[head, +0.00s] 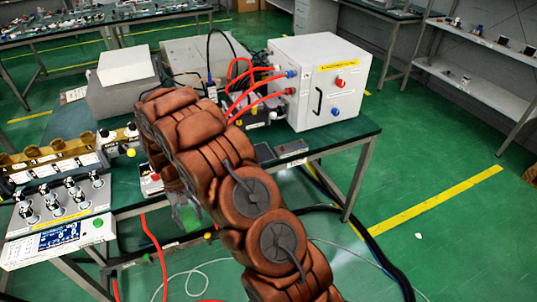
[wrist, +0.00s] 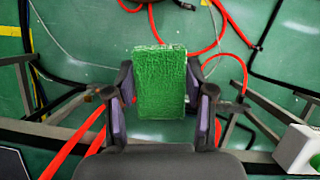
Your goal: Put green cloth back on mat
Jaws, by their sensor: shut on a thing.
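The green cloth (wrist: 160,82) is a bright green, textured, block-like piece. In the wrist view it is gripped between the two fingers of my gripper (wrist: 161,100), which is shut on it. The floor and cables show beyond it, so it is held up in the air. In the head view my brown arm hides most of the gripper; part of the green cloth (head: 187,217) shows at the arm's left, by the front edge of the table. I cannot make out the mat in either view.
The green-topped table (head: 345,132) carries a white box (head: 320,85) with red cables, a grey box (head: 122,82) and a control panel (head: 60,232) at the left. Red and black cables hang below the front edge. Shelves (head: 485,45) stand at the right, with open floor between.

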